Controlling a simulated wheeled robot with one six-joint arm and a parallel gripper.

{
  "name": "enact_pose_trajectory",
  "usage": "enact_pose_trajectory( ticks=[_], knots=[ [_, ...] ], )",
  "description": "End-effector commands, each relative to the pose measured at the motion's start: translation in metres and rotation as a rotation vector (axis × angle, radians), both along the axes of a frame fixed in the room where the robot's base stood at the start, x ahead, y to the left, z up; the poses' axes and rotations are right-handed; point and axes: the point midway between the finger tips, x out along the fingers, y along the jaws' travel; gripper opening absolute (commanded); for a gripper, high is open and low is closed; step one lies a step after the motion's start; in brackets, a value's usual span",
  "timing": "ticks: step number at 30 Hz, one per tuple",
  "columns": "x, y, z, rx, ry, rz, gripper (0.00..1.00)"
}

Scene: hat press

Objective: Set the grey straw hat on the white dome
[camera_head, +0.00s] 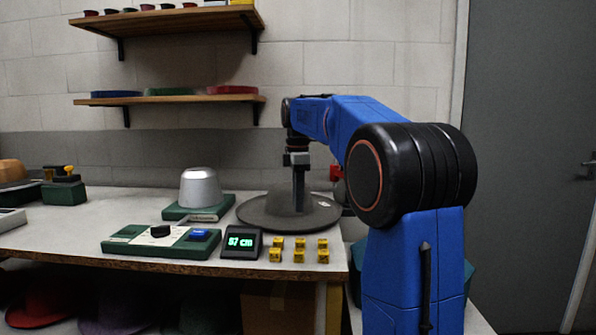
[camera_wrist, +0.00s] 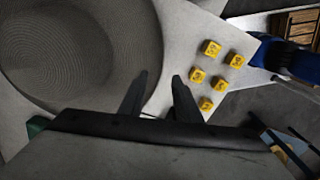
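The grey straw hat (camera_head: 265,213) lies brim down on the table, its low crown partly hidden by my gripper. In the wrist view the woven hat (camera_wrist: 60,50) fills the upper left. The dome (camera_head: 200,188), pale silvery-white, stands bare on a green base left of the hat. My gripper (camera_head: 298,208) points down in front of the hat's crown. In the wrist view its two fingers (camera_wrist: 157,76) are apart with nothing visibly held between them, near the brim's edge. I cannot tell whether the fingertips touch the hat.
Several yellow blocks (camera_head: 300,250) stand at the table's front right, beside a display (camera_head: 241,242) reading 57 cm. A green control panel (camera_head: 160,242) lies in front of the dome. Two wall shelves (camera_head: 170,98) hang behind. The table's left middle is fairly clear.

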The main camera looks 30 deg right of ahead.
Motion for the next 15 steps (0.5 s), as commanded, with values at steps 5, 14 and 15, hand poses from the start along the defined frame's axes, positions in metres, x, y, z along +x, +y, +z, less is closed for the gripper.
enact_pose_trajectory(
  ticks=[5,14,15],
  knots=[
    [0.001,0.0,0.037,-0.001,-0.003,0.0,0.3],
    [0.001,0.0,0.084,0.0,-0.001,0.0,0.3],
    [0.0,0.0,0.088,0.0,-0.001,0.0,0.3]
  ],
)
